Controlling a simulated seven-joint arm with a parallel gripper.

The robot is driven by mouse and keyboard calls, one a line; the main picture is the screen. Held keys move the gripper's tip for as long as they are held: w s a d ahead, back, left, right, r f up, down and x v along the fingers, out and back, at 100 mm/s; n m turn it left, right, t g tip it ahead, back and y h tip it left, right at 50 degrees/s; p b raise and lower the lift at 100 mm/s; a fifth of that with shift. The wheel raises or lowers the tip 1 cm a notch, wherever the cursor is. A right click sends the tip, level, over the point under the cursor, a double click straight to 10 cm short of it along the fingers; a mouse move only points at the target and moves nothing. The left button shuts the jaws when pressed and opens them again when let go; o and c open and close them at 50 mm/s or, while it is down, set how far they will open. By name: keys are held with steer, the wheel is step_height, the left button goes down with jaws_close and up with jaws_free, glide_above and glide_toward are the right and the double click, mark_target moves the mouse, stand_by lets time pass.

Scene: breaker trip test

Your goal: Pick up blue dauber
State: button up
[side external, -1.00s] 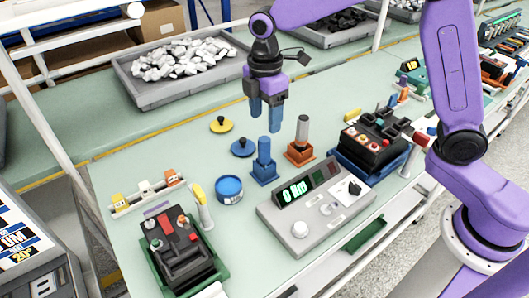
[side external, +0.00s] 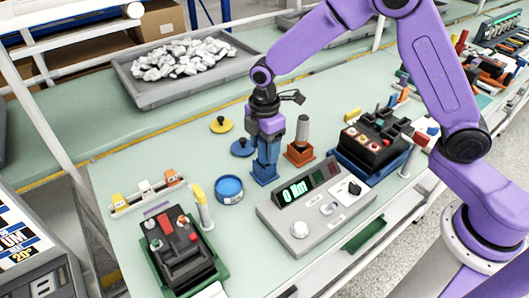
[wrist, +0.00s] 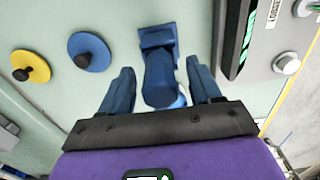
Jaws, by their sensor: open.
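The blue dauber (wrist: 160,80) stands upright in a small square blue holder (side external: 264,178) on the green table. In the wrist view its round handle top lies between my two blue fingers, with a gap on either side. My gripper (wrist: 163,88) is open and points down over the dauber. In the side view my gripper (side external: 267,152) covers most of the dauber, so finger contact cannot be seen there.
An orange holder with a grey-handled dauber (side external: 302,135) stands close right. A blue round tin (side external: 229,189) is close left. Blue (side external: 243,147) and yellow (side external: 221,125) knobbed discs lie behind. A grey test console (side external: 315,205) sits in front.

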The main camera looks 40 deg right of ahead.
steer(key=c, duration=1.1)
steer(key=shift+r, duration=0.1)
step_height(320, 180, up, 10)
